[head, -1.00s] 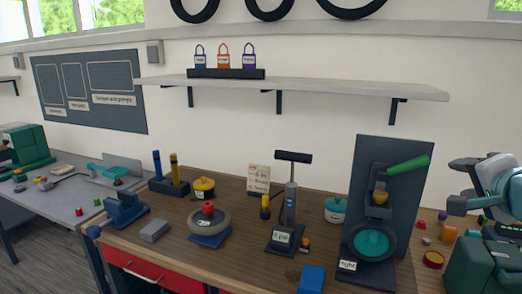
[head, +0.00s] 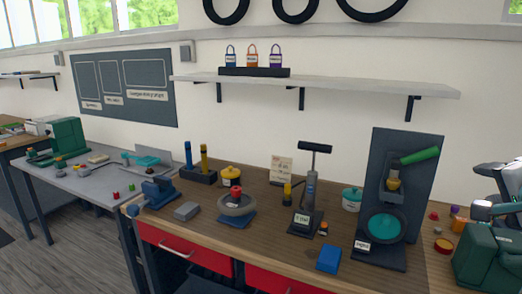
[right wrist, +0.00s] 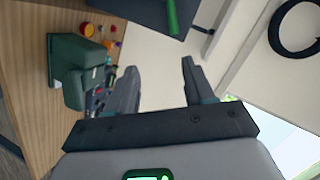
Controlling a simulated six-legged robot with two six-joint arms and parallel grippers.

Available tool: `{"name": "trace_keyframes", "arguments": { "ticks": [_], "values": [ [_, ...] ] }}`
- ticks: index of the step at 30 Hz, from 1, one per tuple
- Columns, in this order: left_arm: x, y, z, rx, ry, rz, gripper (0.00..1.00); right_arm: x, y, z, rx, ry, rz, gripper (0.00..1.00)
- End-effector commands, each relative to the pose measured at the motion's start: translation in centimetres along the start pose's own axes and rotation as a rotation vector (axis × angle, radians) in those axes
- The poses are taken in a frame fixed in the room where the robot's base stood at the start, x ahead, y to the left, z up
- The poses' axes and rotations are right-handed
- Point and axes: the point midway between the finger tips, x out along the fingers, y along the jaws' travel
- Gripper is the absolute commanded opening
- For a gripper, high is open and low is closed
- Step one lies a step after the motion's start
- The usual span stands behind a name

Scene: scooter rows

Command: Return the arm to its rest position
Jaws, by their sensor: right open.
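My right gripper (head: 479,189) is at the right edge of the head view, partly cut off by the frame. It is in the air near the right end of the wooden bench (head: 262,232). In the right wrist view its two dark fingers (right wrist: 158,66) stand well apart with nothing between them. My left gripper is not in view.
A green machine (head: 487,252) stands on the bench close below my right gripper; it also shows in the right wrist view (right wrist: 72,70). A dark upright panel (head: 424,190) with a green-handled tool stands to its left. A shelf (head: 340,86) hangs above the bench.

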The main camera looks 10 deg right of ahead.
Motion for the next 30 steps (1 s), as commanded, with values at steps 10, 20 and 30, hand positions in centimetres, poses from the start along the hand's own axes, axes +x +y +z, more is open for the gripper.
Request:
{"name": "trace_keyframes", "arguments": {
  "ticks": [10,20,30],
  "values": [
    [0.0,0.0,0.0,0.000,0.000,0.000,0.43,7.1,4.0,6.7,-0.040,-0.143,0.126,0.53],
    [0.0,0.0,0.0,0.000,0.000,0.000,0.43,13.0,13.2,19.2,-0.079,-0.384,0.330,0.53],
    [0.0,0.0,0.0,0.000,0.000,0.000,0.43,10.8,31.8,40.6,-0.238,-0.843,0.588,0.53]
  ]
}}
